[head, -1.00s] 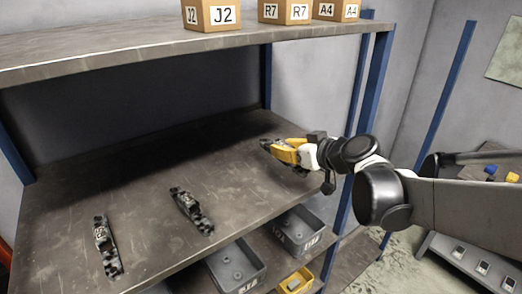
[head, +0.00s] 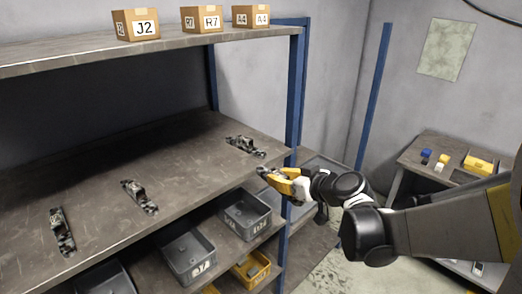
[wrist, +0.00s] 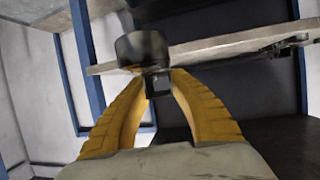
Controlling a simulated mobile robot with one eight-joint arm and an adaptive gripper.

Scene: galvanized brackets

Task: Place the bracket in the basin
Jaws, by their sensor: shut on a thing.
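My gripper (head: 264,174) has yellow fingers and is just off the right front edge of the middle shelf, by the blue post. In the wrist view my gripper (wrist: 158,78) is shut on a dark grey piece (wrist: 142,47), which I take to be a bracket; its full shape is not clear. Three dark brackets lie apart on the middle shelf: a left one (head: 62,231), a middle one (head: 138,196) and a right one (head: 245,146). Grey bins (head: 190,255) (head: 245,214) stand on the lower shelf; I cannot tell which container is the basin.
The middle shelf (head: 180,160) is mostly bare. A blue post (head: 294,95) stands at its right end. Boxes marked J2 (head: 137,25), R7 (head: 202,19) and A4 (head: 252,16) sit on the upper shelf. A yellow bin (head: 251,270) is below. A side table (head: 415,155) stands right.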

